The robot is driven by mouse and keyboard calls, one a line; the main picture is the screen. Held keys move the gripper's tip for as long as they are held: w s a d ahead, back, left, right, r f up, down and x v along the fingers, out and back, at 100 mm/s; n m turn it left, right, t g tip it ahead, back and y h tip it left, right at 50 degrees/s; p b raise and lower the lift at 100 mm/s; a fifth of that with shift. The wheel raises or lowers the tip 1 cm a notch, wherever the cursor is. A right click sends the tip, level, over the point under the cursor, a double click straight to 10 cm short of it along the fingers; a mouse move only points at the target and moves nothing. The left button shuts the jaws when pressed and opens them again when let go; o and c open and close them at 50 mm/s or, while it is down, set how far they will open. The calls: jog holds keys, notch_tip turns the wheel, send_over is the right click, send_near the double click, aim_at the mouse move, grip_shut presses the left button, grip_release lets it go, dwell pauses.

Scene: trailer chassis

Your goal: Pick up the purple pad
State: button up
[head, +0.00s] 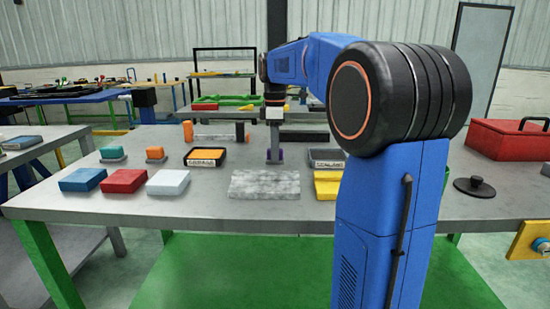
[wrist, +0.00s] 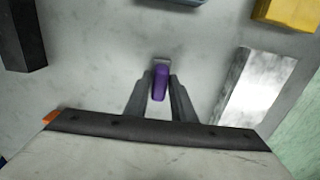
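The purple pad (wrist: 160,82) is between the two finger tips of my gripper (wrist: 161,88) in the wrist view. The fingers stand close along both its long sides. Whether they press on it or leave a thin gap is not clear. In the head view, my gripper (head: 274,153) points straight down at the table, and a little of the purple pad (head: 281,155) shows beside the finger. The rest of it is hidden there. A light grey piece shows at the pad's far end in the wrist view.
Green (head: 112,152) and orange (head: 155,153) pads stand left on the grey table (head: 215,206). A labelled orange-and-black tray (head: 205,156) is left of my gripper, a labelled grey tray (head: 326,158) right. A mottled grey plate (head: 264,184) lies in front.

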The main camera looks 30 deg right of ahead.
grip_shut()
jog(key=shift+r, duration=0.1)
notch_tip(320, 180, up, 10)
jog(key=shift+f, duration=0.1)
dwell(0.5)
